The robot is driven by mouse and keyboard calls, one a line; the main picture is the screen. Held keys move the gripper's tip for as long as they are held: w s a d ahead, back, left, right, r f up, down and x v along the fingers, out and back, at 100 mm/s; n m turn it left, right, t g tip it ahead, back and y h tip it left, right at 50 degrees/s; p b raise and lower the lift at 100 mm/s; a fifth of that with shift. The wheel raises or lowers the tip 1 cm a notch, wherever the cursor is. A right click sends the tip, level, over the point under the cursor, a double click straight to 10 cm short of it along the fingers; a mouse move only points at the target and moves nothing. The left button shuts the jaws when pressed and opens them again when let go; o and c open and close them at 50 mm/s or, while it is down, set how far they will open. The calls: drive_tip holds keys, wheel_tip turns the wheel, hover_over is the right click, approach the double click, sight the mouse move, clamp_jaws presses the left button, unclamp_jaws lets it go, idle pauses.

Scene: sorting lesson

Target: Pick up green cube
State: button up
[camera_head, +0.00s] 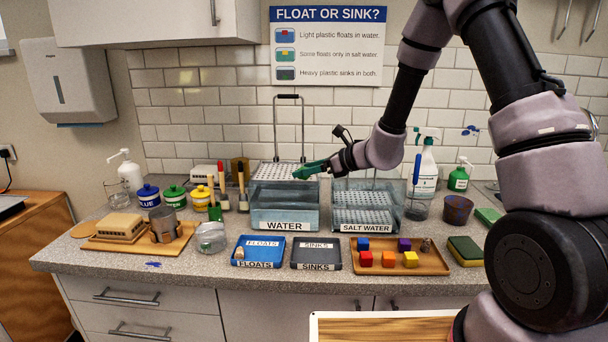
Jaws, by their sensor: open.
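My gripper (302,171) is open, high above the counter, in front of the tiled wall and over the right side of the WATER tank (285,216).
The SALT WATER tank (367,216) stands behind the wooden tray. A blue FLOATS tray (258,264) and a dark SINKS tray (316,266) lie to its left. A sponge (465,251) and a dark cup (457,210) are to its right. Bottles stand behind.

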drive_tip(key=shift+w+a+f, duration=0.1)
drive_tip(key=shift+w+a, duration=0.05)
drive_tip(key=shift+a, duration=0.15)
clamp_jaws()
